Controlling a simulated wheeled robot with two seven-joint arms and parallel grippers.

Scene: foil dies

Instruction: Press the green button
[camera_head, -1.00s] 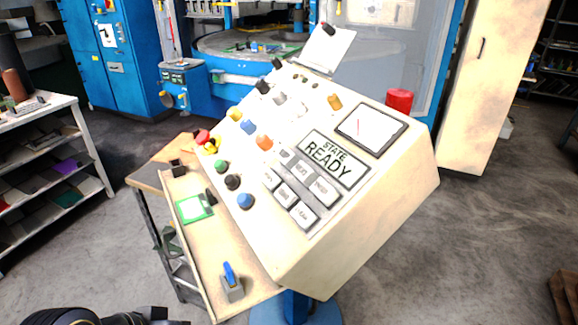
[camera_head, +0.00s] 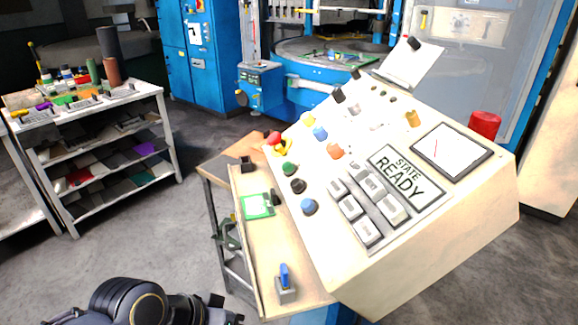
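The green button (camera_head: 289,168) is a round knob near the left edge of the sloped cream control panel (camera_head: 455,243). It sits in a line with a black button (camera_head: 298,186) and a blue button (camera_head: 309,206) below it. A screen on the panel (camera_head: 402,178) reads "STATE READY". My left gripper (camera_head: 230,311) is at the bottom edge of the view, left of and well below the green button, touching nothing that I can see. Its fingers are small and partly cut off, so I cannot tell if they are open. My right gripper is not in view.
A red mushroom knob (camera_head: 274,138) sits above the green button. A ledge (camera_head: 270,250) along the panel's left side holds a green-framed card (camera_head: 257,205) and a blue-levered switch (camera_head: 285,285). A loaded shelf (camera_head: 160,95) stands left. The floor between is clear.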

